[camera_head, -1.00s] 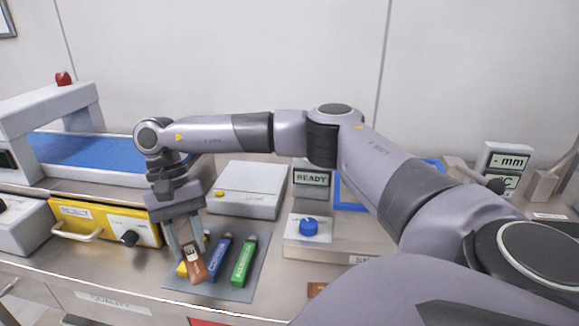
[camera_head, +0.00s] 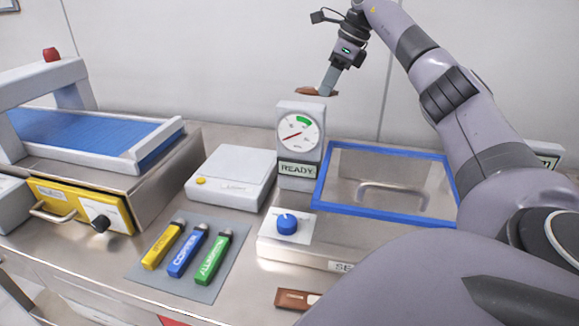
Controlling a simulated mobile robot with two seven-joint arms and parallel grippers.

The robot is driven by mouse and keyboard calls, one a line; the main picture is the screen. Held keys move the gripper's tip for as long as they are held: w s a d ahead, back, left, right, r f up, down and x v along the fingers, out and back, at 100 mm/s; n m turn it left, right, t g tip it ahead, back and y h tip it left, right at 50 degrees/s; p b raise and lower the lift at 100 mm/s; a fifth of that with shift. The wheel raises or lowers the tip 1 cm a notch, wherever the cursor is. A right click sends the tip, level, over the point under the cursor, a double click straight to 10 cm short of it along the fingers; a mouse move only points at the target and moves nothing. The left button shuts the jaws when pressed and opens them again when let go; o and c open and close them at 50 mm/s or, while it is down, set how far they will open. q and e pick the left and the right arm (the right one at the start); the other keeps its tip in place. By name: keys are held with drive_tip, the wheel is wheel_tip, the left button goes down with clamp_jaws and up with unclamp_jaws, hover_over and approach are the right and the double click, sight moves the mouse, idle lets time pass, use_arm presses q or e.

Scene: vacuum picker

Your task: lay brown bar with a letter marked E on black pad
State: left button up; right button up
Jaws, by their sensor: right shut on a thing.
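My right gripper (camera_head: 326,88) is raised at the top middle, in front of the wall and above the gauge. It is shut on a brown bar (camera_head: 306,91), which shows nearly edge-on, so its letter cannot be read now. Another brown piece (camera_head: 290,298) lies at the counter's front edge, partly hidden by my arm. I cannot make out a black pad in this view. My left gripper is not in view.
A grey mat (camera_head: 210,285) holds yellow (camera_head: 162,246), blue (camera_head: 188,251) and green (camera_head: 213,258) bars. A gauge stands over a READY sign (camera_head: 297,169). A blue-framed clear panel (camera_head: 318,190) lies right of it. A blue knob (camera_head: 287,224) sits on a grey box.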

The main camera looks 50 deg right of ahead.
drive_tip(key=f+b, duration=0.1)
drive_tip(key=f, duration=0.4)
drive_tip(key=f+b, duration=0.1)
drive_tip(key=f, duration=0.4)
drive_tip(key=f+b, duration=0.1)
drive_tip(key=f, duration=0.4)
drive_tip(key=shift+s+d+f, duration=0.15)
drive_tip(key=shift+d, duration=0.1)
drive_tip(key=shift+f+b, duration=0.45)
drive_tip(key=shift+f, duration=1.85)
drive_tip(key=shift+f, duration=0.1)
drive_tip(key=o, duration=1)
